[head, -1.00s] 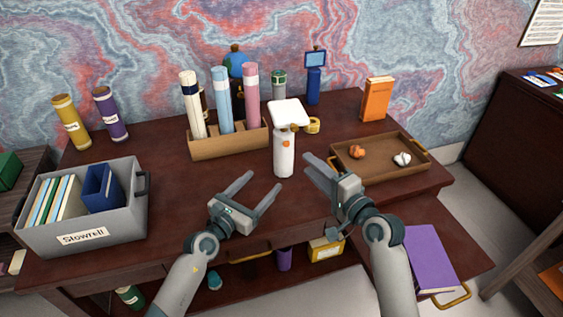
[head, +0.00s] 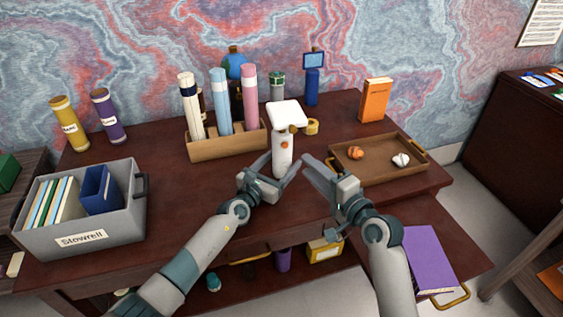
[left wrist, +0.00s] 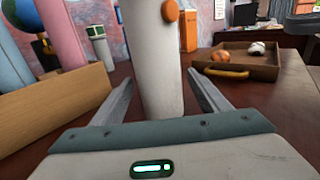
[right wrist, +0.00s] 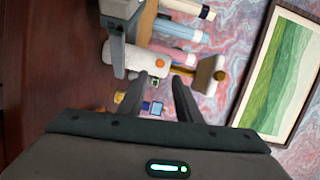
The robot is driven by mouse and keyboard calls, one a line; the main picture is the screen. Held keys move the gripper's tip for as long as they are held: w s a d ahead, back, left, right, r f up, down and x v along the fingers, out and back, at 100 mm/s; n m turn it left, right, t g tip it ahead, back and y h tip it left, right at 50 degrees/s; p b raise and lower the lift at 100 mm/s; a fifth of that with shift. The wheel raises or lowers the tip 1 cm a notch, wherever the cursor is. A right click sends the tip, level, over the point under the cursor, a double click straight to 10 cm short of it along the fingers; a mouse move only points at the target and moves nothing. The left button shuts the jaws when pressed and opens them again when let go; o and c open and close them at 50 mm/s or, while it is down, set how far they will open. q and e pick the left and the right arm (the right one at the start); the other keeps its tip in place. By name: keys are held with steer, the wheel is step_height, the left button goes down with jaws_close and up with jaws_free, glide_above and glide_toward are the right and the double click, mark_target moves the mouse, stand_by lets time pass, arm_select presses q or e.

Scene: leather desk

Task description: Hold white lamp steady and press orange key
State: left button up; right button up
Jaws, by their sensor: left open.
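The white lamp (head: 281,160) stands upright on the desk, its flat square head on top and the round orange key (head: 285,145) on the front of its body. My left gripper (head: 279,163) is open low around the lamp body. In the left wrist view the lamp (left wrist: 152,60) stands between the fingers with gaps on both sides, and the orange key (left wrist: 170,11) is above them. My right gripper (head: 319,160) is to the right of the lamp, apart from it, its fingers empty with a narrow gap. The right wrist view shows the lamp sideways with the key (right wrist: 160,63).
A wooden holder (head: 230,148) with tall tubes stands behind left of the lamp. A brown tray (head: 375,175) with two small objects lies to the right. A grey bin (head: 130,230) with books is at the left. An orange box (head: 375,100) stands at the back right.

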arm_select(q)
steer(key=shift+c, duration=0.4)
steer(key=c, duration=1.4)
arm_select(e)
steer(key=shift+c, duration=0.3)
jaws_close()
steer(key=shift+f, duration=0.1)
steer(key=shift+s+a+f+m+g+y, duration=0.1)
steer(key=shift+s+a+m+g+y, duration=0.3)
steer(key=shift+m+g+y, duration=0.5)
steer(key=shift+s+a+r+m+g+y, duration=0.1)
steer(key=shift+s+a+m+g+y, duration=0.4)
steer(key=shift+g+y, duration=0.5)
steer(key=shift+s+a+f+m+g+y, duration=0.1)
steer(key=shift+s+a+m+g+y, duration=0.25)
steer(key=shift+m+g+y, duration=0.6)
